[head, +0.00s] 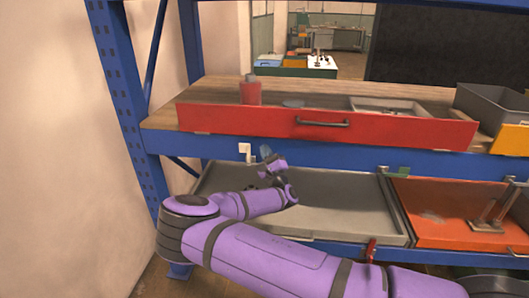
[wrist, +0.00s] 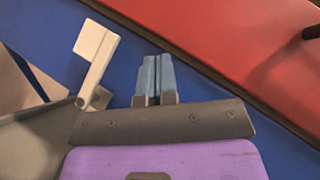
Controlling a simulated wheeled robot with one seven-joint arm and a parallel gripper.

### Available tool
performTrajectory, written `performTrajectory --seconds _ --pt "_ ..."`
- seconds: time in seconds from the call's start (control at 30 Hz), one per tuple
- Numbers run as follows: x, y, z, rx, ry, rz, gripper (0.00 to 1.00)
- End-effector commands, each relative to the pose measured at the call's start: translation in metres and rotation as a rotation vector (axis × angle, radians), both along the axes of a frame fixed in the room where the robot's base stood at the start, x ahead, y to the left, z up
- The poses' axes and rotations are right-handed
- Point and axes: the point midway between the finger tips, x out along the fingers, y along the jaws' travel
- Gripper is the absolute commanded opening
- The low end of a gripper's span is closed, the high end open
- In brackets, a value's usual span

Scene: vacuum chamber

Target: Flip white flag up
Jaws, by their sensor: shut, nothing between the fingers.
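The white flag (head: 245,148) is on the blue shelf beam, left of my gripper, in the head view. It looks upright, its plate at the top of a short stem. In the wrist view the white flag (wrist: 96,42) shows its plate and stem, with the stem's foot at the lower left by the beam. My gripper (head: 265,150) is in front of the beam, just right of the flag. In the wrist view my gripper's blue fingertips (wrist: 155,72) are together with nothing between them, and a gap separates them from the flag.
A red drawer front (head: 330,125) with a dark handle is above the beam. A grey tray (head: 340,205) lies below, beside an orange tray (head: 450,210). A green flag (head: 397,171) is on the beam farther right. A blue upright post (head: 125,85) stands at the left.

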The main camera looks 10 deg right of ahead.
Motion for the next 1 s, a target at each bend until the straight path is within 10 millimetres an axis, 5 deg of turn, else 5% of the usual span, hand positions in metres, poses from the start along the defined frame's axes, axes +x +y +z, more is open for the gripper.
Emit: performTrajectory --seconds 0.6,1.0 --pt "-0.074 -0.039 0.0 -0.001 0.001 -0.002 0.0" --pt "-0.089 -0.046 0.0 0.001 -0.001 -0.001 0.0"
